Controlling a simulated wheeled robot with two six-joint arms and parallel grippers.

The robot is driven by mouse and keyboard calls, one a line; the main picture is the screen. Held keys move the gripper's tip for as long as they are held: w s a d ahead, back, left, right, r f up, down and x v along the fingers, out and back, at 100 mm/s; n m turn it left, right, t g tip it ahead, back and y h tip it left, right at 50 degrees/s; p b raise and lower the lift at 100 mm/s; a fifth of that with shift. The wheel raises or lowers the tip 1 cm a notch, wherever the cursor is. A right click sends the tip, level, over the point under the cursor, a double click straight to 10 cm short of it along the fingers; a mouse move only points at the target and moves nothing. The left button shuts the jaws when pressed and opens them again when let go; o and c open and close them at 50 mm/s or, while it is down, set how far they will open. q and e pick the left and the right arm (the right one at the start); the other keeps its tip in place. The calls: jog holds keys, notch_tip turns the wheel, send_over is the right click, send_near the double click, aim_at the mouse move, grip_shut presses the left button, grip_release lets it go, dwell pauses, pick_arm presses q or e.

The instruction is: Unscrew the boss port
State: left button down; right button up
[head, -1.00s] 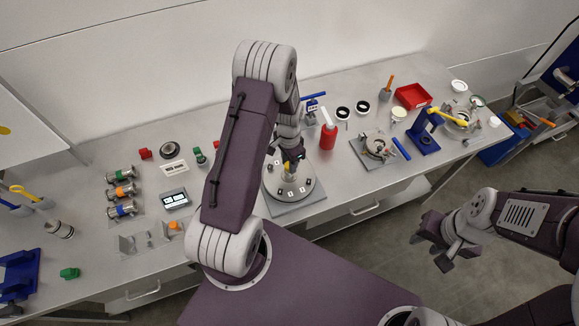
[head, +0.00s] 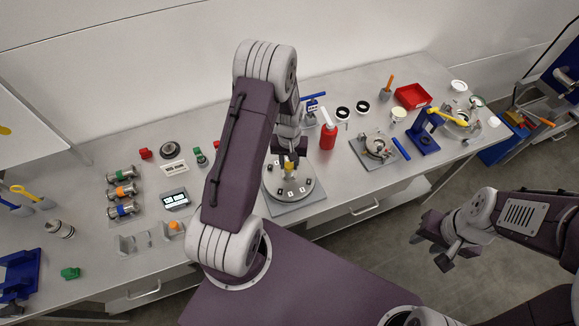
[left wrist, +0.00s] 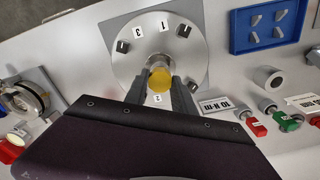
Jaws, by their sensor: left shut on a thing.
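A round grey metal plate (head: 275,196) with small numbered labels and dark blocks around its rim sits on a square base. At its centre stands a yellow-topped metal fitting, apparently the boss port (head: 289,170). My left gripper (head: 289,159) is over the plate, shut on this fitting. In the left wrist view the yellow top of the boss port (left wrist: 160,80) lies between the two dark fingers, with its silver body pointing at the round plate (left wrist: 130,66). The fingers hide part of its sides. My right gripper (head: 430,250) is open and empty, in front of the bench.
A red bottle (head: 328,136) stands close right of the plate. A second fixture (head: 372,149), a blue stand (head: 425,132) and a red tray (head: 412,96) are further right. A display box (head: 175,200) and several coloured-band cylinders are left. A blue tray (left wrist: 268,25) shows in the wrist view.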

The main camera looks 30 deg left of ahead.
pick_arm(q)
jog(key=n, duration=0.4)
jog(key=shift+n, duration=0.5)
jog(key=n, duration=0.3)
jog(key=shift+n, duration=1.1)
jog(key=shift+n, duration=0.9)
jog(key=n, duration=0.3)
